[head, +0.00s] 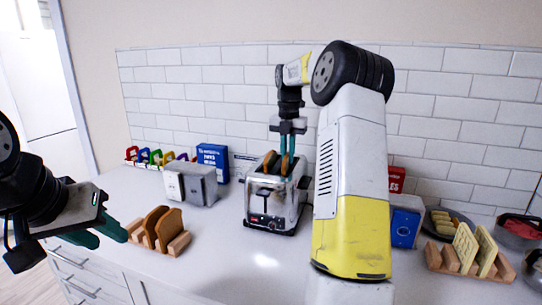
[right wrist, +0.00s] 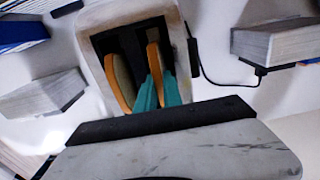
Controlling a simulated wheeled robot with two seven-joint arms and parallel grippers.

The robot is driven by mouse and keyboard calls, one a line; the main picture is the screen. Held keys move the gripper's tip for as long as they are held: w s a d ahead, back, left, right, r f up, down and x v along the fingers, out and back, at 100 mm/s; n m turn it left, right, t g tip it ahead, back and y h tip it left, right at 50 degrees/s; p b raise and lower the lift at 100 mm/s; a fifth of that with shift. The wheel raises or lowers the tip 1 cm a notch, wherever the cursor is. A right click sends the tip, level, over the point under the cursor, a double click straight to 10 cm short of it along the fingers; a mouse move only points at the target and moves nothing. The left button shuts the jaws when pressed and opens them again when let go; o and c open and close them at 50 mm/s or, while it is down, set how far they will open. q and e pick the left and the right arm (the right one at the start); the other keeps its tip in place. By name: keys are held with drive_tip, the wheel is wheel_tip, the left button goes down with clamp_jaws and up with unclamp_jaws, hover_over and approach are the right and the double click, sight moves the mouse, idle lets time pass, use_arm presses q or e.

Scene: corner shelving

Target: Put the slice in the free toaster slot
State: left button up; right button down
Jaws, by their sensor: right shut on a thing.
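The silver toaster (head: 268,208) stands on the counter below my right gripper (head: 288,128). Two brown-crusted slices stand upright in its top: one slice (head: 269,162) on the left and the held slice (head: 285,166) on the right. In the right wrist view, the left slice (right wrist: 118,82) is clear of the fingers. My right gripper, also in that view (right wrist: 158,92), is shut on the right slice (right wrist: 154,62), which sits partly in its slot. Its lower edge is hidden. My left gripper (head: 112,236) is open and empty, near the wooden rack (head: 177,245) with brown slices.
A grey box-shaped appliance (head: 190,184) and a blue box (head: 212,158) stand left of the toaster. A blue package (head: 404,227), a dark plate (head: 452,232) and a second rack (head: 445,262) with pale slices stand right. The counter before the toaster is clear.

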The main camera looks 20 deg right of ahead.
drive_tip(key=shift+f, duration=0.15)
drive_tip(key=c, duration=1.5)
unclamp_jaws()
wheel_tip(320, 180, up, 12)
drive_tip(key=s+a+r+m+t, duration=0.1)
drive_tip(key=s+a+r+m, duration=0.3)
drive_tip(key=s+a+m, duration=0.15)
drive_tip(key=s+a+f+m+t, duration=0.1)
drive_tip(key=s+a+f+m, duration=0.2)
drive_tip(key=s+m, duration=0.4)
drive_tip(key=s+a+f+m+t+y, duration=0.1)
drive_tip(key=s+a+f+m, duration=0.3)
drive_tip(key=s+m, duration=0.4)
drive_tip(key=s+a+f+m+t+y, duration=0.1)
drive_tip(key=s+a+f+m+t, duration=0.2)
drive_tip(key=s+m, duration=0.4)
drive_tip(key=s+a+f, duration=0.1)
drive_tip(key=s+f, duration=0.1)
drive_tip(key=s, duration=0.1)
drive_tip(key=shift+s+f, duration=0.35)
